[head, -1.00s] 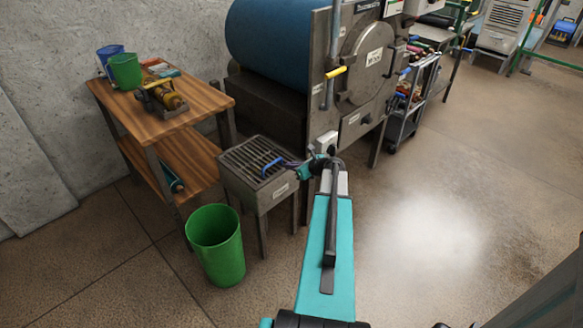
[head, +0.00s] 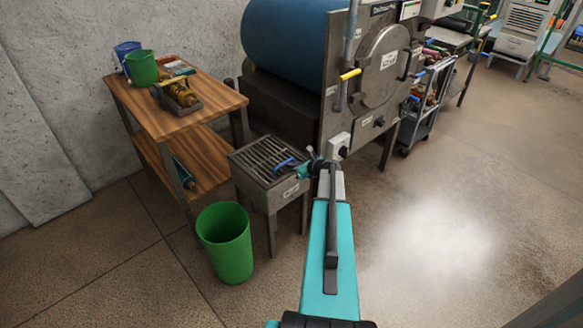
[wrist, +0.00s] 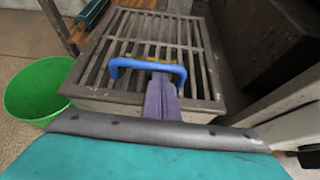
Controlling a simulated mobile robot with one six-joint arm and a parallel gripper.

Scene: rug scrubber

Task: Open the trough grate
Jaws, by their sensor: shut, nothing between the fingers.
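The trough grate (head: 265,156) is a dark grey slatted cover lying flat on the square metal trough (head: 271,197) in the head view. In the wrist view the grate (wrist: 192,38) fills the middle, with a blue arched handle (wrist: 148,66) near its front edge. My gripper (wrist: 160,84) has purple fingers that are shut and empty. The fingertips appear at or just under the middle of the handle; I cannot tell whether they touch it. In the head view my gripper (head: 296,164) reaches in from the right, over the grate's front right part.
A wooden table (head: 166,112) with buckets and a tool is at the left. The large scrubber machine (head: 348,60) stands behind and right. Open floor lies at the right.

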